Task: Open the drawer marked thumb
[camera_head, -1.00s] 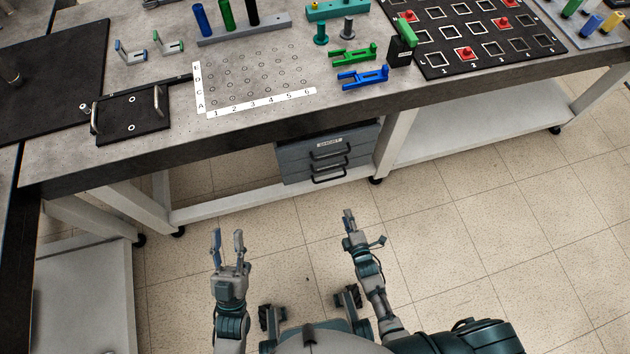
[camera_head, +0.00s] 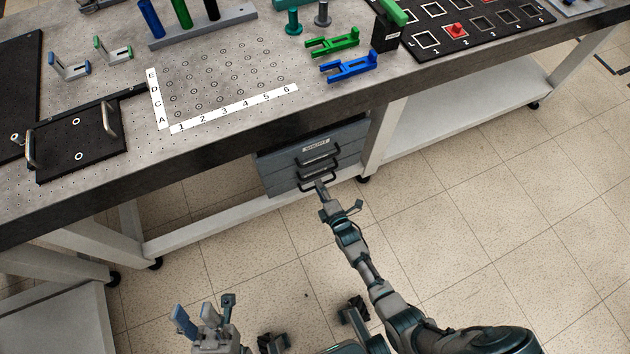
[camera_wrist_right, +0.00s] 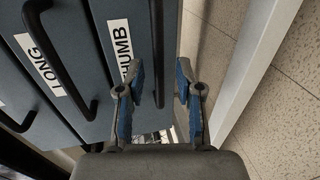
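The grey drawer unit (camera_head: 285,172) hangs under the table. In the right wrist view, the drawer marked THUMB (camera_wrist_right: 122,45) is the rightmost front and looks shut, with a dark bar handle (camera_wrist_right: 156,40). My right gripper (camera_wrist_right: 159,75) is open; the handle's end shows between its blue-padded fingers, with gaps on both sides. In the head view, my right gripper (camera_head: 322,188) is at the lowest visible handle, whose label is not readable there. My left gripper (camera_head: 204,308) is open and empty, low over the floor, away from the drawers.
The drawer marked LONG (camera_wrist_right: 42,62) is beside THUMB; the top drawer is marked SHORT (camera_head: 316,145). A white table leg (camera_head: 380,135) stands right of the unit. The tabletop (camera_head: 225,65) overhangs the drawers. The tiled floor (camera_head: 440,220) in front is clear.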

